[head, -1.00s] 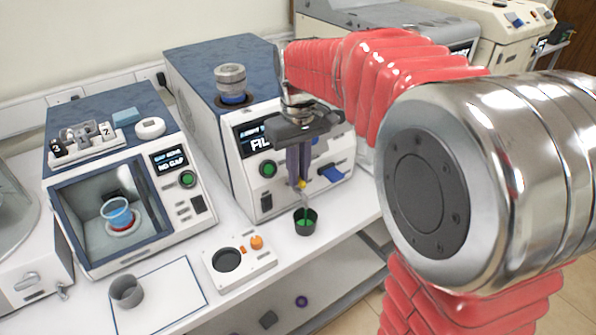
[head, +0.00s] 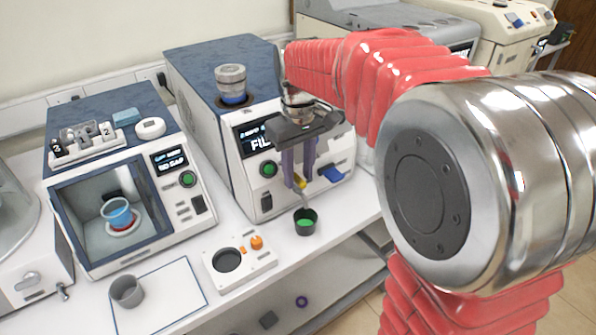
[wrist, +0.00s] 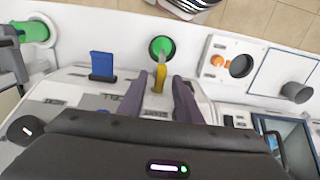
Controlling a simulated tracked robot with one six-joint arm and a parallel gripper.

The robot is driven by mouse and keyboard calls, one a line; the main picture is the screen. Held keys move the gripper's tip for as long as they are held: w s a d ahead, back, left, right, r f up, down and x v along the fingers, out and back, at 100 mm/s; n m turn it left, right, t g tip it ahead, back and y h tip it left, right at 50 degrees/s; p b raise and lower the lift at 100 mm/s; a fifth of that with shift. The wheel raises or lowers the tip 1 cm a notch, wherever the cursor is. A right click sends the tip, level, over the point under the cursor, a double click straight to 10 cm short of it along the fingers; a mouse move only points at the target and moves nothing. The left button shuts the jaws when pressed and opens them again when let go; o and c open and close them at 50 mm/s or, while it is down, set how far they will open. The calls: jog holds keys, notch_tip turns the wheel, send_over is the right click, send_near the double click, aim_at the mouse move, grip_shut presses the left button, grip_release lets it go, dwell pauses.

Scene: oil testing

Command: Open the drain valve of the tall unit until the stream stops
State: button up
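The tall unit (head: 205,125) is a white box with a dark blue top, at the middle of the bench. Its yellow drain valve handle (head: 300,181) sits low on the front, above a small dark cup (head: 305,226) holding green liquid. My gripper (head: 300,178) points down in front of the unit with its two purple fingers apart. In the wrist view the yellow handle (wrist: 160,80) lies between the open fingertips, with visible gaps on both sides. The cup (wrist: 162,48) is just beyond it. I cannot tell whether a stream is running from the spout.
A blue lever (head: 331,173) is close on the right of my gripper. A green button (head: 268,169) is on the left. A white plate with an orange knob (head: 257,242) and a grey cup (head: 127,291) stand on the bench. A windowed unit (head: 75,225) is further left.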

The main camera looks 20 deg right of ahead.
aim_at(298, 177)
notch_tip(298, 177, up, 14)
jog(key=shift+f, duration=0.15)
dwell(0.7)
jog(key=shift+w, duration=0.15)
